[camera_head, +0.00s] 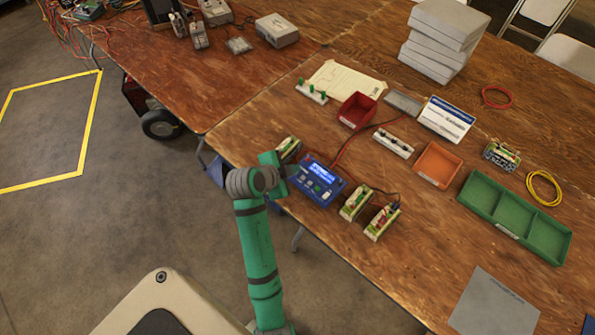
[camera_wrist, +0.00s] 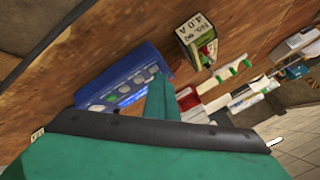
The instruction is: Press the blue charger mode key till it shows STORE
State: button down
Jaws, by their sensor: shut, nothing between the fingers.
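The blue charger (camera_head: 337,187) lies on the wooden table near its front edge, with a lit blue screen (camera_head: 321,172). The screen's text is too small to read, so I cannot tell the mode. The wrist view also shows the charger (camera_wrist: 128,62), with a row of pale keys, one green key (camera_wrist: 112,98) and part of its screen. My gripper (camera_wrist: 160,98) is shut and empty. Its green fingers overlap the charger's key side in the wrist view. In the head view my gripper (camera_head: 290,172) is at the charger's left side. I cannot tell whether it touches a key.
Battery packs stand close by: one behind my gripper (camera_head: 288,147), two to the right of the charger (camera_head: 355,203) (camera_head: 382,222). Red and black leads run over the table. A red bin (camera_head: 357,111), an orange tray (camera_head: 438,165) and a green tray (camera_head: 514,213) lie farther away.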

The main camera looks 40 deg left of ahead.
jog(key=shift+s+a+r, duration=0.1)
jog(key=shift+s+r, duration=0.1)
jog(key=shift+r, duration=0.5)
notch_tip(320, 180, up, 5)
dwell(1.0)
jog(key=shift+w, duration=0.15)
